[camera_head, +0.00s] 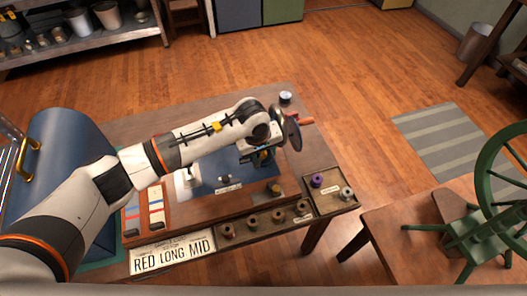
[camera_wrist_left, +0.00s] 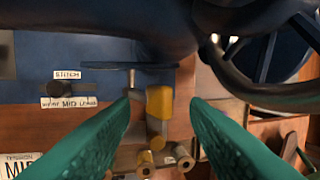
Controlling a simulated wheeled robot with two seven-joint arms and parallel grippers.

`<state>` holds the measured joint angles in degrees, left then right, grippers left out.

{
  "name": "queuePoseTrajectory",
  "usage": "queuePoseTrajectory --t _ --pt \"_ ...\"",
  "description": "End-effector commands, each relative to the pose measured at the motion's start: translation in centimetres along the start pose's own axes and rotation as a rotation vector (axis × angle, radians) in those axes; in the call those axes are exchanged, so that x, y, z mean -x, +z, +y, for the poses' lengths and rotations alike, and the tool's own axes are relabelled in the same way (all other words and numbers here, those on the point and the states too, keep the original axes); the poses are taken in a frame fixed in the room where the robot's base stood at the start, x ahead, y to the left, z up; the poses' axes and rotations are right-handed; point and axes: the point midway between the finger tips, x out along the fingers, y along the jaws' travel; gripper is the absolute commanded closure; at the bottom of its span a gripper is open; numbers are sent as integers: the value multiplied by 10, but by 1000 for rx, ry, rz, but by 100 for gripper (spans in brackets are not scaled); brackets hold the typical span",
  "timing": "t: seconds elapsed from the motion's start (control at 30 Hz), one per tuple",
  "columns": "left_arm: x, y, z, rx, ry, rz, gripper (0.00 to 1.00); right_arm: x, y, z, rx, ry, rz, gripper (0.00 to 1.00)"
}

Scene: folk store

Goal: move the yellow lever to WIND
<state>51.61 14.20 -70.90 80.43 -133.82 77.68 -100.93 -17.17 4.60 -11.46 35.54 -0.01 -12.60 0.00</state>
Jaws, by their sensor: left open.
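The yellow lever (camera_wrist_left: 160,102) shows in the left wrist view, upright in the picture beside a short metal pin, on the dark blue sewing machine (camera_wrist_left: 110,50). My left gripper (camera_wrist_left: 161,100) is open, its two green fingers on either side of the lever with a visible gap to each. In the head view my left gripper (camera_head: 262,157) points down at the machine's right part, below my wrist. A STITCH label (camera_wrist_left: 67,74) and a MID label (camera_wrist_left: 70,102) sit left of the lever. No WIND mark is readable. My right gripper is not in view.
A handwheel (camera_head: 291,130) with a red handle is close right of my wrist. A wooden tray (camera_head: 262,238) with several spools runs along the table's front edge. A sign (camera_head: 173,254) reads RED LONG MID. A green wheel (camera_head: 500,165) stands at the right.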

Motion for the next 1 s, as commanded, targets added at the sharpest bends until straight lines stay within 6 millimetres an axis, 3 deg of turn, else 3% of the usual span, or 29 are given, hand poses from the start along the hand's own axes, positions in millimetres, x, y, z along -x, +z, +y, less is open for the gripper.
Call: queuePoseTrajectory --t 0.37,1.0 --pt "0 1 1 0 0 -1 58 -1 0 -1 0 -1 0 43" --pt "8 1 22 0 2 -1 58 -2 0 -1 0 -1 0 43"
